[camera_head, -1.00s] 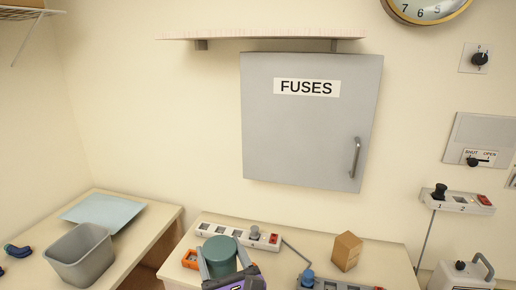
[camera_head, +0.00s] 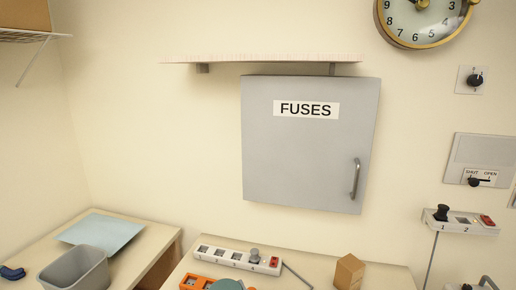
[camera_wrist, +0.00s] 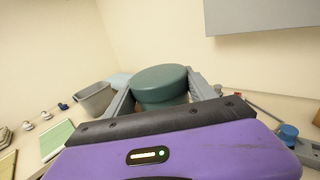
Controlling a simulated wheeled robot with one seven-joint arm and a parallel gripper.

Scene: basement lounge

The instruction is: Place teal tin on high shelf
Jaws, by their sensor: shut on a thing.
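The teal tin (camera_wrist: 161,86) is a round lidded can. In the wrist view it sits between the two grey fingers of my gripper (camera_wrist: 162,100), which is shut on it. In the head view only the top of the tin (camera_head: 228,285) shows at the bottom edge, and my gripper is out of that picture. The high shelf (camera_head: 262,58) is a pale board on the wall above the grey fuse cabinet (camera_head: 306,150). I see it from below, so its top is hidden.
A power strip (camera_head: 236,257), an orange strip (camera_head: 196,283) and a wooden block (camera_head: 349,271) are on the bench below the cabinet. A grey bin (camera_head: 75,270) and a blue sheet (camera_head: 101,232) lie on the left table. A wall clock (camera_head: 424,18) hangs right of the shelf.

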